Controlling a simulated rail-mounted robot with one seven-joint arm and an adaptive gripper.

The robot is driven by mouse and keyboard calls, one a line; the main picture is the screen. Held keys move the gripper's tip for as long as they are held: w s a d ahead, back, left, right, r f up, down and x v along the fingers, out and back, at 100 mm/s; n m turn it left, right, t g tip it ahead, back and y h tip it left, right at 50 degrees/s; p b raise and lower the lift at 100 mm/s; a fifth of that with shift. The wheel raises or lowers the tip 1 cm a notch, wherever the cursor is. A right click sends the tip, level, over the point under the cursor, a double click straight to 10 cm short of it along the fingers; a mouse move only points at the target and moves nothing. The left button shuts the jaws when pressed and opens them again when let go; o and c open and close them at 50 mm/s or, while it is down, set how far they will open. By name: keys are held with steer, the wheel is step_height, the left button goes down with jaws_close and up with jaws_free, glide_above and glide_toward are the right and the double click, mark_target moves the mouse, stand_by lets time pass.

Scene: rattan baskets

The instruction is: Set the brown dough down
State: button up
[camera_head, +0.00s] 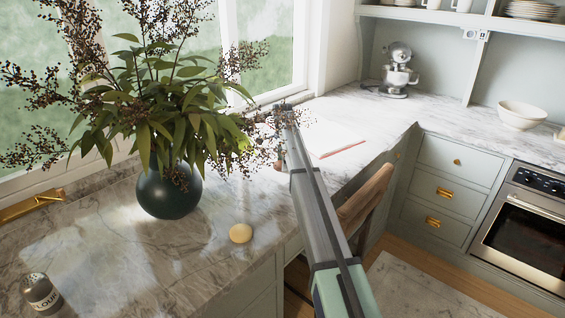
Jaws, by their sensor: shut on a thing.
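I cannot make out any brown dough. A pale yellow round piece (240,233), perhaps dough, lies on the marble counter (190,268) just right of the dark vase. My grey arm reaches from the bottom right up to the middle of the view, and its far end is partly behind thin branches with dark berries. I cannot pick out my gripper's fingers or anything between them.
A dark round vase (169,190) with a wide leafy spray stands close left of my arm. A flour shaker (41,293) is at the bottom left. A wooden chair (366,203) is right of my arm. A stand mixer (398,72) and white bowl (521,115) are farther back.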

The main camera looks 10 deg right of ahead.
steer(key=o, duration=0.7)
steer(key=shift+f, duration=0.1)
step_height(320, 180, up, 12)
steer(key=shift+r+b, duration=0.2)
steer(key=shift+b, duration=0.9)
